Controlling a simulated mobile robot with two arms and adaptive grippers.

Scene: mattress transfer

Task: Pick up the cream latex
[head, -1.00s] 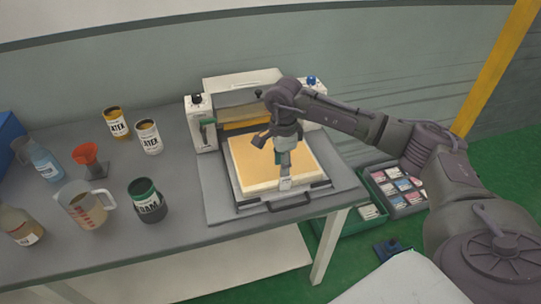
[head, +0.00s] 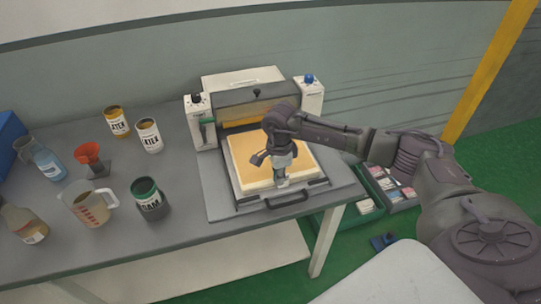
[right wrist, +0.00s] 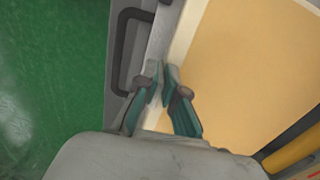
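A cream-yellow slab with a pale rim (head: 245,155) lies flat on the tray of the press; I take it to be the cream latex. It fills much of the right wrist view (right wrist: 255,65). My right gripper (head: 281,184) points down at the slab's front edge. In the right wrist view its teal fingertips (right wrist: 162,72) are close together over the pale edge strip. Whether they pinch the edge is hidden. Two cans, one yellow-labelled (head: 117,124) and one white-labelled (head: 149,137), stand on the table. My left gripper is out of view.
The press (head: 205,125) has white side posts and a raised dark cover behind the slab. A dark handle (head: 288,198) is at the tray's front. Sample bins (head: 385,195) are on the floor at right.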

